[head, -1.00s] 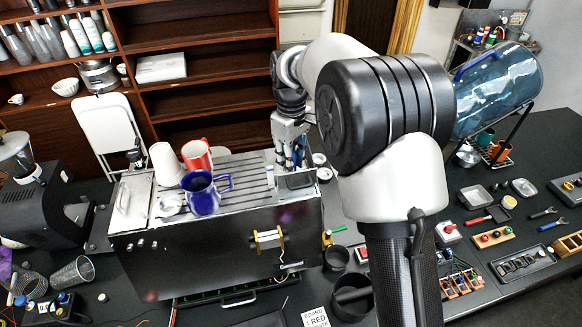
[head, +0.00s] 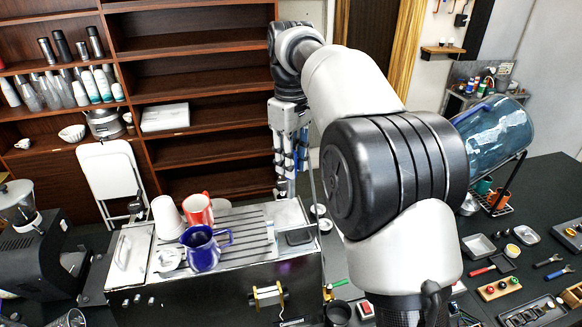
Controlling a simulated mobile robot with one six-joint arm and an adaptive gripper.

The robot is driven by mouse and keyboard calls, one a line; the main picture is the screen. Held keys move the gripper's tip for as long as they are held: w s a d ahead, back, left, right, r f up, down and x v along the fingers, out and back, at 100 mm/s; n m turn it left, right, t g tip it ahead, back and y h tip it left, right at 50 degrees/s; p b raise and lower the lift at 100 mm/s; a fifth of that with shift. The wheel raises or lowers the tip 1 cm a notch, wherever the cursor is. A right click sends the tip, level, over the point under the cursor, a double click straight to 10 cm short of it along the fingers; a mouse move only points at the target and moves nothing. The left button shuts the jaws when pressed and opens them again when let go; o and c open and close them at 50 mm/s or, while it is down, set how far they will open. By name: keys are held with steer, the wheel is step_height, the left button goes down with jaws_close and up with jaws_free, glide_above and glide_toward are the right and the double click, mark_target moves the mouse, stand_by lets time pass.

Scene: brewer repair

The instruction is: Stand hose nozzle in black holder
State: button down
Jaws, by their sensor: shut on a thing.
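My gripper (head: 287,180) is raised above the right end of the brewer (head: 215,290), with its fingers pointing down. It is shut on what seems to be the hose nozzle, which its fingers mostly hide. A thin grey line, likely the hose (head: 316,190), runs down just right of the gripper towards the machine's right edge. A dark round cup (head: 338,312) stands right of the machine at the bottom of the view. I cannot tell whether it is the black holder.
A blue mug (head: 201,250), a red mug (head: 198,209) and a white cup (head: 166,216) stand on the brewer's top. A dark square recess (head: 297,238) lies at its right end. Small tools and trays crowd the counter (head: 560,190) at right.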

steer(key=shift+r+p, duration=3)
steer(key=shift+p, duration=0.3)
steer(key=shift+s+f, duration=0.1)
steer(key=shift+f, duration=0.1)
